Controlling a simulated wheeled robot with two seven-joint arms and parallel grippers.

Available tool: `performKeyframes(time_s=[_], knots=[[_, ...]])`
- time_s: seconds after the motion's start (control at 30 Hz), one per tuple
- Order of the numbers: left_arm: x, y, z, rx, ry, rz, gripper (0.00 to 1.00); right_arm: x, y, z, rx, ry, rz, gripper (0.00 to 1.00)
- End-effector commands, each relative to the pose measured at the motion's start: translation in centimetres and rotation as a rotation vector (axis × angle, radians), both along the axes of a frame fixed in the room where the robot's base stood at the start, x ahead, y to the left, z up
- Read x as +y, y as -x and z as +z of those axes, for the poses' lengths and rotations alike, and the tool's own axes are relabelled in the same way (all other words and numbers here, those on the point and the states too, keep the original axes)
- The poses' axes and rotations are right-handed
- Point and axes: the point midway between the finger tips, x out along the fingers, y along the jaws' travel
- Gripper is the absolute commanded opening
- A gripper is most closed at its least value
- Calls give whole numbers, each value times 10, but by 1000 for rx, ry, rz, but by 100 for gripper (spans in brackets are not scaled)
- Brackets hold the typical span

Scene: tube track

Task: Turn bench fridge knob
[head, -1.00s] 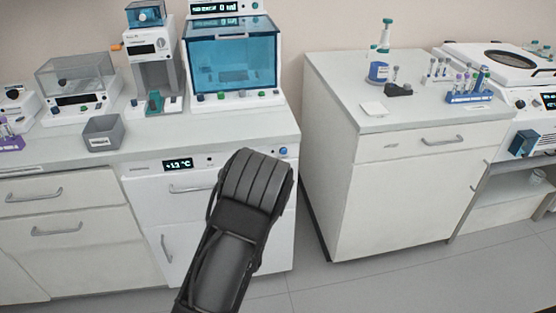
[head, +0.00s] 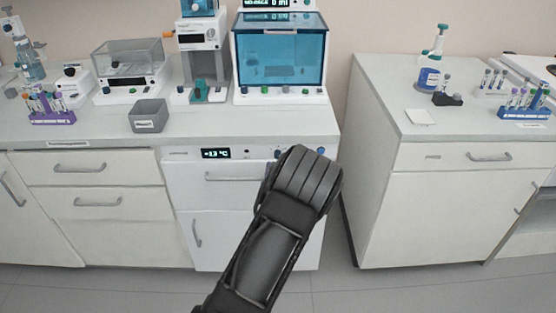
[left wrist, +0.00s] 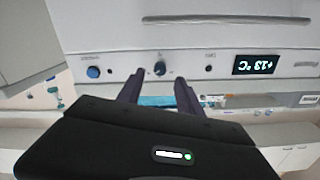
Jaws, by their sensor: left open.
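The bench fridge is the white unit (head: 185,181) under the left counter, with a lit temperature display (head: 215,153) on its top strip. In the left wrist view the fridge front is upside down; a small dark knob (left wrist: 159,68) with a pointer sits on the strip, between a blue knob (left wrist: 92,72) and a small dark round part (left wrist: 208,68). My left gripper (left wrist: 158,82) is open, its two dark fingers apart on either side of the dark knob's line. I cannot tell whether they touch the panel. In the head view my left arm hides the fingers. My right gripper is not in view.
A grey bin (head: 148,116), a blue-windowed cabinet (head: 280,60) and other lab devices stand on the left counter. A handle (head: 235,177) sits below the fridge strip. A second cabinet (head: 440,215) stands to the right, across a narrow gap. The floor in front is clear.

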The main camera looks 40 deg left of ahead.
Motion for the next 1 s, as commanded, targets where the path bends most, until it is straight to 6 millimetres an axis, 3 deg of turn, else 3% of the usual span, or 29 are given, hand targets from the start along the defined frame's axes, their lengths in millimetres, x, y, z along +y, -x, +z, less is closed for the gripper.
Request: performKeyframes(time_s=[0.3,0.67,1.0], knots=[[28,-37,1,-1,-1,1,43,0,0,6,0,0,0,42],[32,-42,0,-1,1,0,43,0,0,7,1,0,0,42],[32,-42,0,-1,1,0,16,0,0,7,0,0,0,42]])
